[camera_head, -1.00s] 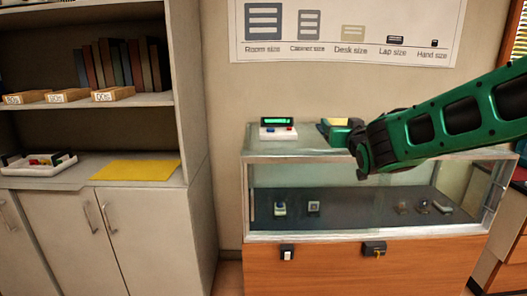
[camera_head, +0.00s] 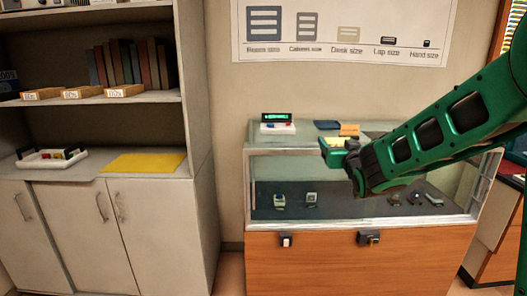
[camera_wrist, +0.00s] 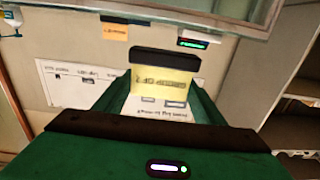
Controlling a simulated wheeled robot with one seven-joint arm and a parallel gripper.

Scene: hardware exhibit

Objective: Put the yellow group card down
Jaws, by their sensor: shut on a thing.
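The yellow group card (camera_wrist: 165,84) is between the fingers of my gripper (camera_wrist: 163,98) in the wrist view, with printed lettering on it. A black bar crosses its far edge. In the head view my gripper (camera_head: 336,150) is shut on the card, whose pale yellow face (camera_head: 334,141) shows above the green fingers. The gripper is in front of the display case's top front edge, apart from the counter on the left. A yellow mat (camera_head: 145,162) lies flat on that counter.
The glass display case (camera_head: 282,143) carries a device with a green display (camera_head: 277,118), a dark blue card (camera_head: 327,125) and an orange card (camera_head: 349,129). A white tray (camera_head: 50,158) with small items sits left of the mat. Labelled wooden boxes (camera_head: 84,92) stand on the shelf above.

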